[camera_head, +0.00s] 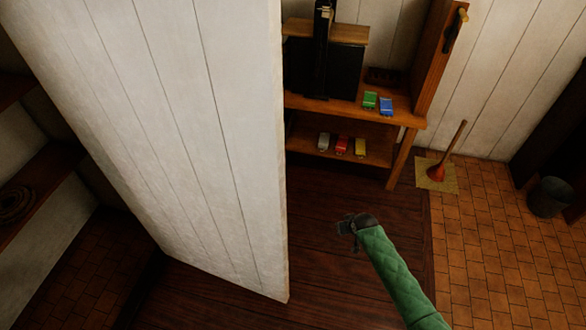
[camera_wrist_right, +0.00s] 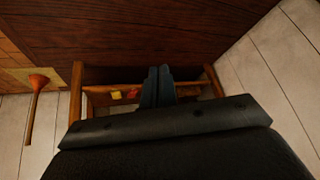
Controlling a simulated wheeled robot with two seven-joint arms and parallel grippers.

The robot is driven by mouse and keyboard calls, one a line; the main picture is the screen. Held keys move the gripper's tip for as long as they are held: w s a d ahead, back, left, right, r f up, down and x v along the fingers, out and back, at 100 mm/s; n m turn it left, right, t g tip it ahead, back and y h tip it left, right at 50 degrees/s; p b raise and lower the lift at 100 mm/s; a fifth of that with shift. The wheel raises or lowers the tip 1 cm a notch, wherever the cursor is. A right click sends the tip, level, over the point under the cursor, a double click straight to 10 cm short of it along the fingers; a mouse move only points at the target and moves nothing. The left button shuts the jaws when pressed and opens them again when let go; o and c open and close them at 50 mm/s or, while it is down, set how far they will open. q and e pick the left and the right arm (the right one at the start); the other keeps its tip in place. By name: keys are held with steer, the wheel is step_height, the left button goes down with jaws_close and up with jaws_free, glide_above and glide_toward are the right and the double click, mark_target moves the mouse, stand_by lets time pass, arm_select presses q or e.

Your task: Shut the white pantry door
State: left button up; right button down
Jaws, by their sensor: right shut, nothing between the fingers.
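The white pantry door (camera_head: 190,110) is a tall plank panel in the left half of the head view. It stands open, with dark shelves of the pantry showing to its left. My right gripper (camera_head: 345,225) is to the right of the door's free edge, over the dark wood floor, apart from the door. Its fingers are shut and empty in the right wrist view (camera_wrist_right: 157,80). The door does not show in the right wrist view. My left gripper is not in view.
A wooden shelf unit (camera_head: 400,118) holding several small toy-like cars stands behind the door. A plunger (camera_head: 438,172) stands on a tan mat (camera_head: 448,186) and a dark bucket (camera_head: 549,197) is at the right. Dark floor between door and tiles is clear.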

steer(key=w+a+r+y, duration=0.25)
steer(key=w+r, duration=0.35)
steer(key=r, duration=0.5)
steer(key=w+a+r+y, duration=0.25)
steer(key=w+r, duration=0.35)
steer(key=r, duration=0.4)
steer(key=s+a+r+n+g+y, duration=0.1)
steer(key=s+a+r+g+y, duration=0.2)
steer(key=r, duration=0.5)
steer(key=s+a+r+g+y, duration=0.1)
steer(key=s+r+g+y, duration=0.4)
steer(key=r, duration=0.3)
steer(key=s+a+r+n+g+y, duration=0.15)
steer(key=s+r+g, duration=0.3)
steer(key=r, duration=0.45)
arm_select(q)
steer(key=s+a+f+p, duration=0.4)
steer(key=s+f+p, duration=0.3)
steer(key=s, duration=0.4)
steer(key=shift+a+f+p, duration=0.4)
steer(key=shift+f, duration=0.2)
arm_select(e)
steer(key=s+d+x, duration=0.1)
steer(key=s+x, duration=0.1)
steer(key=x, duration=1.1)
steer(key=shift+s+a, duration=0.25)
steer(key=shift+a, duration=0.05)
